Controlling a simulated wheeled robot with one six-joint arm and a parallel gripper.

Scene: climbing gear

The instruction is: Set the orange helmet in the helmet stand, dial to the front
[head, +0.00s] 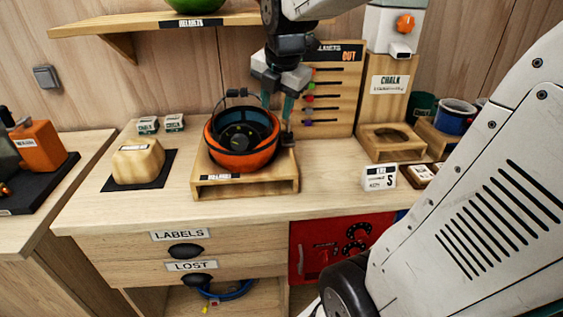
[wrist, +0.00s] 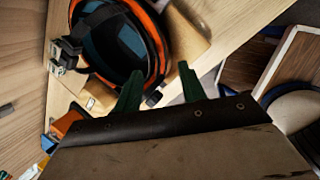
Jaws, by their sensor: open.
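The orange helmet (head: 247,161) sits on the wooden helmet stand (head: 283,182) with its open side up and its dark inside showing. A dark round dial (head: 238,138) shows at the helmet's front side in the head view. My gripper (head: 277,112) points down at the helmet's right rear rim. Its two green fingers are apart with nothing clearly held between them. In the wrist view the helmet (wrist: 163,40) lies beside the fingers (wrist: 160,76), with dark straps and a buckle at its left. Whether a finger touches the rim, I cannot tell.
A wooden block (head: 139,160) on a black mat stands left of the stand. A peg board (head: 332,85) rises behind. A chalk holder (head: 391,135) and a small number card (head: 379,177) are at the right. A shelf (head: 150,20) hangs above. The counter's front is clear.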

